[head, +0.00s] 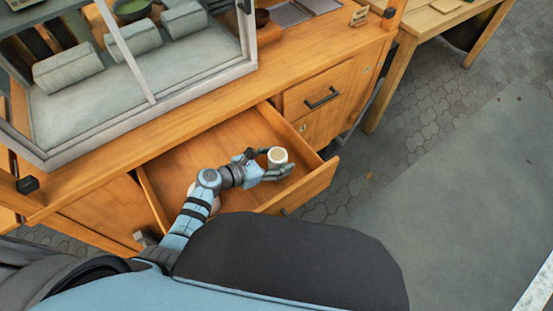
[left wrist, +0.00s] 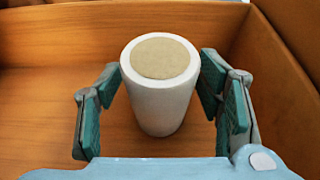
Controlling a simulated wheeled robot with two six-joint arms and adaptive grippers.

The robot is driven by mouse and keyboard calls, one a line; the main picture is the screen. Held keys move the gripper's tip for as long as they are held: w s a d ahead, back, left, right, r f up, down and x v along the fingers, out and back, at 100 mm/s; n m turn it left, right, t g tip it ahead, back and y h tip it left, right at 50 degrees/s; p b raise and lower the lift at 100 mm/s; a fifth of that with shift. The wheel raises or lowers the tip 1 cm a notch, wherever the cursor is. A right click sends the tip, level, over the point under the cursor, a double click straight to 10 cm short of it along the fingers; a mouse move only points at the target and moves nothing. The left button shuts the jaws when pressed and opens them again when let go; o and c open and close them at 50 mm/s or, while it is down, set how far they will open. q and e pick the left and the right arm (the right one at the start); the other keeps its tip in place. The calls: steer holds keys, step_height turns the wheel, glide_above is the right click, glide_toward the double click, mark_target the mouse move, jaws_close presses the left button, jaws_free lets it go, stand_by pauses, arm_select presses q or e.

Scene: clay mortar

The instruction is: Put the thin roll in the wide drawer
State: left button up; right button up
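The thin roll (head: 278,157) is a white upright cylinder with a tan top. It stands between the fingers of my left gripper (head: 271,165), over the inside of the wide drawer (head: 225,150), which is pulled open. In the left wrist view the roll (left wrist: 160,95) has the open fingers of my left gripper (left wrist: 160,88) on both sides, with narrow gaps showing beside it. The drawer's wooden walls (left wrist: 285,80) surround it there. Whether the roll's base rests on the drawer floor is hard to tell. My right gripper is not in view.
A glass-sided case (head: 150,80) with grey blocks stands on the wooden counter (head: 180,125) above the drawer. A closed smaller drawer (head: 318,97) with a dark handle is to the right. A wooden table (head: 440,20) stands at the upper right. Paved floor on the right is clear.

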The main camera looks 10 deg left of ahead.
arm_select(q)
steer(key=shift+r, duration=0.15)
steer(key=shift+s+a+r+p, duration=0.15)
steer(key=shift+a+r+p, duration=0.05)
steer(key=shift+p, duration=0.15)
steer(key=p+v, duration=0.2)
steer(key=v, duration=0.9)
steer(key=shift+s, duration=0.25)
steer(key=shift+a, duration=0.15)
